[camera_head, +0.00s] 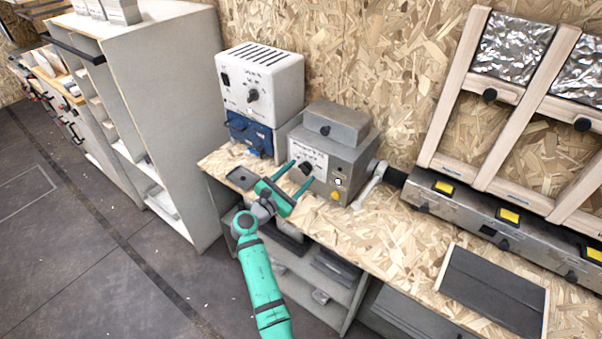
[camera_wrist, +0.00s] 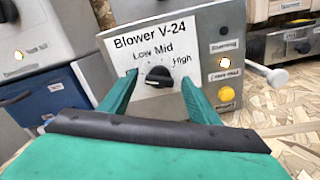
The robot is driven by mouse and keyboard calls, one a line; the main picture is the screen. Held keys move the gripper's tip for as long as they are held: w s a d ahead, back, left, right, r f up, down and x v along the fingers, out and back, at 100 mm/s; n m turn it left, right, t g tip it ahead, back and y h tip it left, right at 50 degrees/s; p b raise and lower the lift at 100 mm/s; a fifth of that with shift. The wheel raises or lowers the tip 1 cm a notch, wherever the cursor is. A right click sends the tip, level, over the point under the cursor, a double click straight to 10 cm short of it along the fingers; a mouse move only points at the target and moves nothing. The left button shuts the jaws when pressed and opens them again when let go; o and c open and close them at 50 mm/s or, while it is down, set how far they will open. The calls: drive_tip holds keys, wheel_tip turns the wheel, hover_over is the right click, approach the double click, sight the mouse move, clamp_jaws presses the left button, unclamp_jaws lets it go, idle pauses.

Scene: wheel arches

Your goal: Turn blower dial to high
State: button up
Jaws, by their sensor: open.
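The blower (camera_head: 325,150) is a grey metal box on the workbench, and in the wrist view its white panel reads "Blower V-24" (camera_wrist: 140,42). Its black dial (camera_wrist: 159,77) sits under the labels Low, Mid and High. A small white mark shows on the dial's upper part, but its exact direction is hard to tell. My green gripper (camera_head: 301,173) is open in front of the panel. In the wrist view its fingers (camera_wrist: 159,84) stand left and right of the dial, with gaps on both sides. Whether the fingertips touch the panel cannot be told.
A yellow button (camera_wrist: 226,94) and small switches are right of the panel. A white box with a knob (camera_head: 260,85) on a blue unit (camera_head: 250,134) stands left. A pale lever (camera_head: 372,184) juts out at the right. The bench front (camera_head: 345,235) is clear.

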drive_tip(key=shift+w+d, duration=0.4)
drive_tip(key=shift+w, duration=0.15)
drive_tip(key=c, duration=1.1)
drive_tip(key=shift+o, duration=0.2)
